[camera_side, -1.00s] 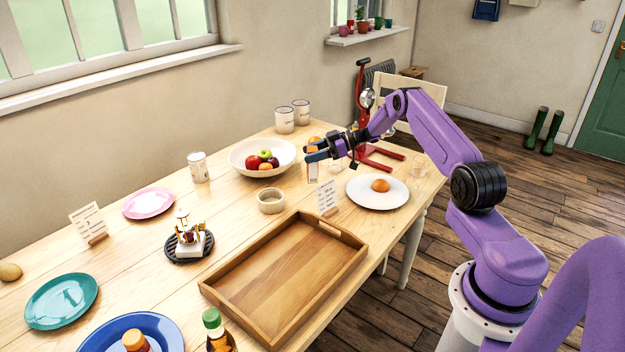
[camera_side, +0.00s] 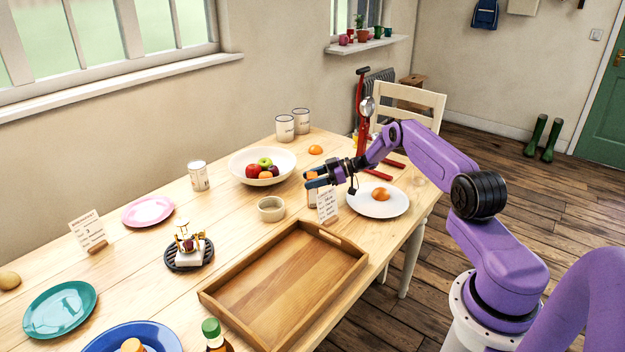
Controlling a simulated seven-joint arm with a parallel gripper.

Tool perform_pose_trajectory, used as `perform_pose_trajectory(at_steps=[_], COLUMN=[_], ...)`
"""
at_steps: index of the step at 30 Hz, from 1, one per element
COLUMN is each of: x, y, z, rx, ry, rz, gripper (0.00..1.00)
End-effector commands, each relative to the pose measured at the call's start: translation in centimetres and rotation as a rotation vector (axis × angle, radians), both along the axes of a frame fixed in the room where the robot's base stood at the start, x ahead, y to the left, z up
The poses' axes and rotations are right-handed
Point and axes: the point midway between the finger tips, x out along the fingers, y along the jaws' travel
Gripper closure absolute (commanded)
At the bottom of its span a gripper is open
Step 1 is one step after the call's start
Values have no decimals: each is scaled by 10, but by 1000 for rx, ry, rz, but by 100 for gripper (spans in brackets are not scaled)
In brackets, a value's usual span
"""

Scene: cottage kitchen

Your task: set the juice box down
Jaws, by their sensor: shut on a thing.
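My gripper (camera_side: 316,179) is low over the far right part of the wooden table (camera_side: 130,262). It is shut on the juice box (camera_side: 311,197), a small pale carton that shows just under the fingers. A white card in front hides part of the box. I cannot tell whether its base touches the table.
A standing white card (camera_side: 327,206) and a small cream bowl (camera_side: 271,209) are close to the box. A wooden tray (camera_side: 232,308) lies in front. An orange (camera_side: 316,150) lies behind.

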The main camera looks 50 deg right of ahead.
Motion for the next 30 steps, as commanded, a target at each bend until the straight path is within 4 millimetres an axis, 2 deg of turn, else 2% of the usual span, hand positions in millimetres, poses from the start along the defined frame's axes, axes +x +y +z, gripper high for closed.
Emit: perform_pose_trajectory(at_steps=[2,3,4,5,17,30], x=[0,0,0,0,-2,-57], y=[0,0,0,0,-2,-57], z=[-2,-2,-2,-2,3,26], rx=[1,1,0,1,0,0], ry=[-1,1,0,1,0,0], rz=[0,0,0,0,-1,-4], gripper=[82,32,22,19,19,19])
